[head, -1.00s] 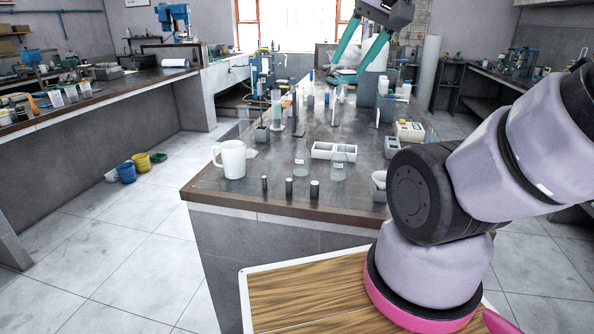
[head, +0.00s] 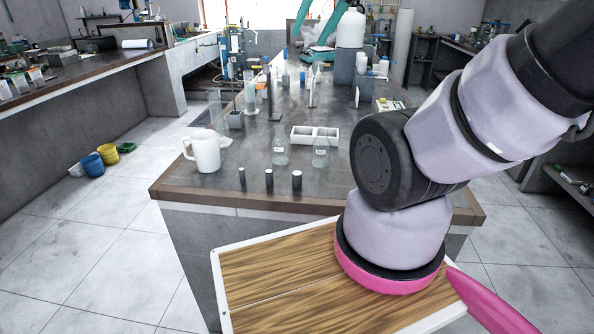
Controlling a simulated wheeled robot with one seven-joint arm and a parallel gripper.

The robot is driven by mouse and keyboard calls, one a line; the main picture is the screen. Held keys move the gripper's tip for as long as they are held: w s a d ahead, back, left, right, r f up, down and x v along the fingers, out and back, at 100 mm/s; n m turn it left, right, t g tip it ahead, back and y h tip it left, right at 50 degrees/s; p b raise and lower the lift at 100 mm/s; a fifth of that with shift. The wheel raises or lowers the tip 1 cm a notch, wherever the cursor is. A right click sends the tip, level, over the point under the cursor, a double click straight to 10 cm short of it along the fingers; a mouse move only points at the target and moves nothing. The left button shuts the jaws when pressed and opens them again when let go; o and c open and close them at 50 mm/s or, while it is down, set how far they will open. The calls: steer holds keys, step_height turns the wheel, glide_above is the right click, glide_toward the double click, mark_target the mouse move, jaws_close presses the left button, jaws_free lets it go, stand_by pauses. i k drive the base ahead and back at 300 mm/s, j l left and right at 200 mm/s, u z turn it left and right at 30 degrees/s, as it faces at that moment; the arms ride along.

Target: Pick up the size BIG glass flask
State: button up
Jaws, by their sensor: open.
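Two clear glass flasks stand upright on the dark bench (head: 235,187), a left flask (head: 280,150) and a right flask (head: 321,152). Each has a small white label, too small to read, so I cannot tell which is marked BIG. The left one looks slightly taller. My gripper (head: 316,42) shows only as teal fingers at the top edge of the head view, spread apart. Its upper part is cut off by the frame. It is open, well beyond and above the flasks, touching neither.
A white jug (head: 206,152) stands left of the flasks. A white two-part tray (head: 314,134) is just behind them. Dark cylinders (head: 269,179) stand near the bench's front edge. Tall glassware and a large white bottle (head: 351,28) are farther back.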

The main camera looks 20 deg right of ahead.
mark_target(321, 145)
steer(key=i+j+z, duration=0.15)
steer(key=j+z, duration=0.15)
steer(key=i+j+z, duration=0.1)
steer(key=j+z, duration=0.2)
steer(key=j, duration=0.25)
steer(key=j+z, duration=0.35)
steer(key=j, duration=0.15)
steer(key=i, duration=0.05)
